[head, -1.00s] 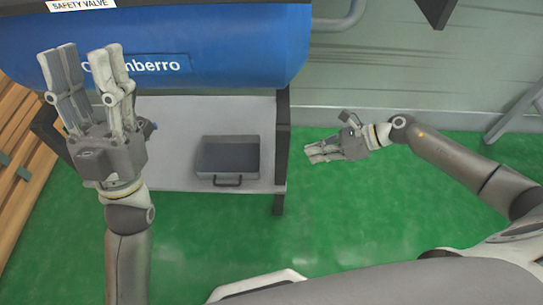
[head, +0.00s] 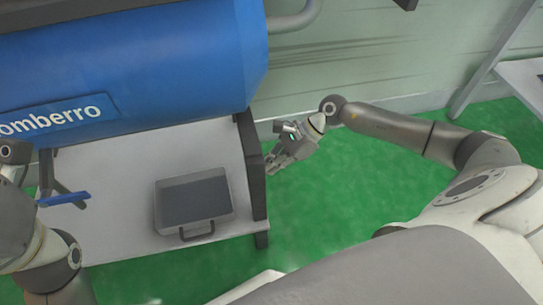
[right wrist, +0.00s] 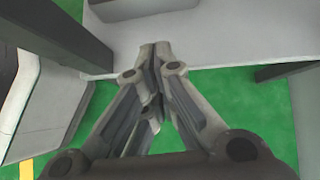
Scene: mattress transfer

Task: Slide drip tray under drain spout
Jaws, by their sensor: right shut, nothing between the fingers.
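The drip tray (head: 163,212) is a shallow grey rectangular pan with a front handle. It sits on the right part of the light grey shelf (head: 110,165) under the blue tank. A small blue lever (head: 65,199) shows left of the tray, perhaps part of the drain; the spout itself I cannot make out clearly. My right gripper (head: 272,168) is shut and empty, just right of the shelf's dark post and apart from the tray. Its closed fingertips (right wrist: 155,50) point towards the shelf in the right wrist view. My left gripper is cut off at the left edge, its fingers mostly out of view.
The blue tank (head: 150,60) overhangs the back of the shelf. A dark post (head: 251,165) stands at the shelf's right end, between my right gripper and the tray. Green floor (head: 335,195) is free to the right. A grey pipe (head: 295,20) runs beside the wall.

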